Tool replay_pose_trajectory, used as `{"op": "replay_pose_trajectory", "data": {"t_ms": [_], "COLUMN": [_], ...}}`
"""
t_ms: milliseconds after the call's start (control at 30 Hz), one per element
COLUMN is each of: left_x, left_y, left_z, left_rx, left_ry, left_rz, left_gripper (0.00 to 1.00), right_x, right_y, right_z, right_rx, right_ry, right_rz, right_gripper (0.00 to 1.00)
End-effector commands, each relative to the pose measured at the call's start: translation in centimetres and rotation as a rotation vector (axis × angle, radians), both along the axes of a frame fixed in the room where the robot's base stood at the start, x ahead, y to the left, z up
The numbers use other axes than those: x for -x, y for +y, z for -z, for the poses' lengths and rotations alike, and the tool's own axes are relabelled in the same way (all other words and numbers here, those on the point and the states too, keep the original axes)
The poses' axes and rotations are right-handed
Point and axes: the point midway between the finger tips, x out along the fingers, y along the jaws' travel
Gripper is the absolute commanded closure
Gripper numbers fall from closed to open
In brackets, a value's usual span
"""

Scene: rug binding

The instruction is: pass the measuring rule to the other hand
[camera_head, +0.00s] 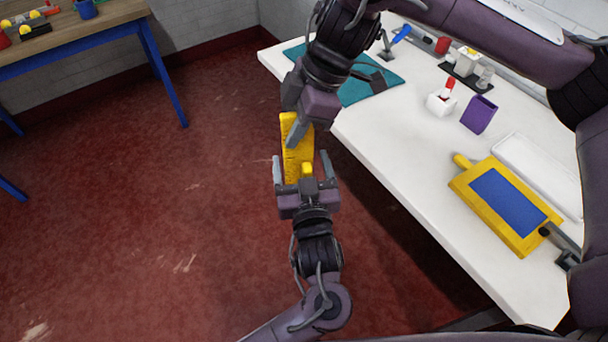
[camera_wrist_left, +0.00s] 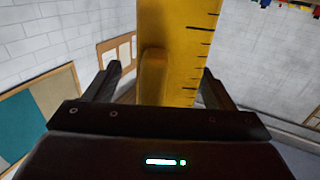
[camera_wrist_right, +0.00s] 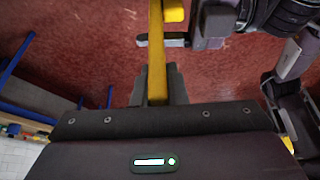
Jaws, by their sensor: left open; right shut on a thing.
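The yellow measuring rule (camera_head: 292,163), with black marks along one edge, hangs in the air beside the white bench. My right gripper (camera_head: 297,122) is shut on its upper part in the head view. The rule shows edge-on between the right fingers in the right wrist view (camera_wrist_right: 157,50). My left gripper (camera_head: 300,160) is open below, with a finger on either side of the rule's lower part and gaps on both sides. In the left wrist view the rule (camera_wrist_left: 185,55) and a raised yellow block on it (camera_wrist_left: 152,75) stand between the spread fingers.
The white bench (camera_head: 395,150) to the right holds a teal mat (camera_head: 370,90), a purple cup (camera_head: 479,114), a white holder (camera_head: 440,103) and a yellow-framed blue pad (camera_head: 507,203). A wooden table (camera_head: 75,35) stands far left. Open red floor lies between.

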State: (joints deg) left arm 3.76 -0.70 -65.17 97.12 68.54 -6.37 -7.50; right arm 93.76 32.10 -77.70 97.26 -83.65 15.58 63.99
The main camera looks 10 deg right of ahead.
Motion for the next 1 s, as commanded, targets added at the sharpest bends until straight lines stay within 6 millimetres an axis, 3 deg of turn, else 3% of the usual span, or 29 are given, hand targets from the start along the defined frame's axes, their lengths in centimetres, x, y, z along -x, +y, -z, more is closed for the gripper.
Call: {"op": "replay_pose_trajectory", "data": {"t_ms": [267, 667, 700, 867, 1000], "left_x": [-0.16, -0.1, -0.1, -0.12, -0.12], "left_y": [0.01, -0.15, -0.19, -0.11, -0.05], "left_z": [0.0, -0.03, -0.09, -0.08, -0.05], "left_rx": [0.001, 0.001, 0.001, 0.001, 0.001], "left_ry": [0.001, 0.0, -0.001, -0.001, -0.001], "left_rz": [0.0, 0.004, 0.005, 0.003, 0.002], "left_gripper": [0.24, 0.75, 0.76, 0.76, 0.76], "right_x": [-0.01, 0.02, 0.02, 0.02, 0.0], "right_y": [0.02, 0.15, 0.17, 0.11, 0.06], "right_z": [-0.04, -0.08, -0.1, -0.07, -0.04], "right_rx": [-0.001, -0.004, -0.005, -0.003, -0.002], "right_ry": [-0.001, -0.001, -0.001, -0.001, 0.0], "right_rz": [0.0, -0.003, -0.003, -0.002, -0.001], "right_gripper": [1.0, 1.0, 0.84, 0.63, 0.62]}}
